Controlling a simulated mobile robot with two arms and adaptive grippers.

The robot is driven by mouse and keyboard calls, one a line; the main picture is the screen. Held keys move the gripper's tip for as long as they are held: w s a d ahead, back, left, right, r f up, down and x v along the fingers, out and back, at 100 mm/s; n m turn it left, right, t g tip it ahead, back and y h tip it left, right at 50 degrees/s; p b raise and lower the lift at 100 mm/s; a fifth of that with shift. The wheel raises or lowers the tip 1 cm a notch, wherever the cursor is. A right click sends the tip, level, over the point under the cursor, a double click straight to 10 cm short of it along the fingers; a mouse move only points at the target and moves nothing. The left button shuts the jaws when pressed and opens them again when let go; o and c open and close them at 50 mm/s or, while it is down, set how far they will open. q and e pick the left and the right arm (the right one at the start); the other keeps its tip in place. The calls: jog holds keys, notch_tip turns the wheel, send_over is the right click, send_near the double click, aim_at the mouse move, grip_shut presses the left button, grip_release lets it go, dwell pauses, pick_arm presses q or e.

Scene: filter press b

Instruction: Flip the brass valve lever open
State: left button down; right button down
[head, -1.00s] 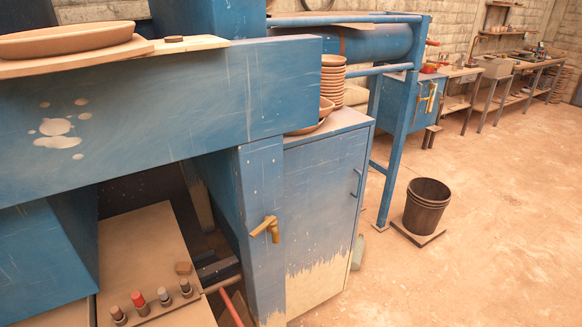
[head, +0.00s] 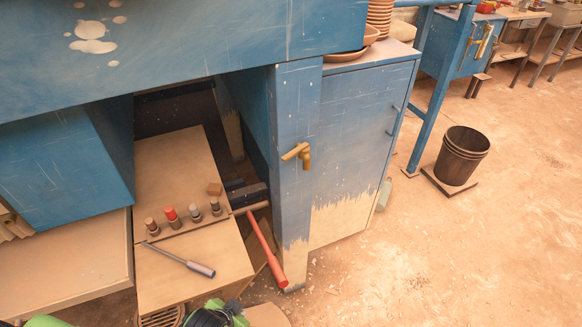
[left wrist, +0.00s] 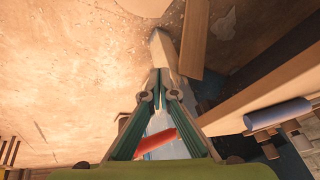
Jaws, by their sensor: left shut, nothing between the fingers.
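The brass valve lever (head: 298,153) is on the front of the blue post below the press beam. Its handle points left and slightly down from a short brass body with a downward spout. My left gripper (head: 218,312) shows only in part at the bottom edge of the head view, in green and black, well below the lever and apart from it. In the left wrist view my left gripper (left wrist: 158,78) has its fingers closed together and holds nothing. I cannot make out the lever in that view. My right gripper is not in view.
A red bar (head: 265,250) leans beside the post's foot. A screwdriver (head: 190,264) and several small capped cylinders lie or stand on the board at left. A blue cabinet (head: 355,150) adjoins the post. A dark bucket (head: 462,157) stands right. More brass fittings (head: 483,42) show farther back.

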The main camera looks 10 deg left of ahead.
pick_arm(q)
jog(key=w+r+m+t, duration=0.1)
jog(key=w+r+t, duration=0.15)
jog(key=r, duration=0.65)
jog(key=m+t+h, duration=0.5)
jog(key=m+t, duration=0.5)
jog(key=m, duration=0.6)
send_near(295, 152)
jog(key=s+d, duration=0.3)
jog(key=s, duration=0.4)
jog(key=w+p, duration=0.3)
jog(key=w, duration=0.9)
jog(key=shift+a+f+h, duration=0.15)
jog(key=shift+a+h, duration=0.05)
jog(key=shift+h, duration=0.1)
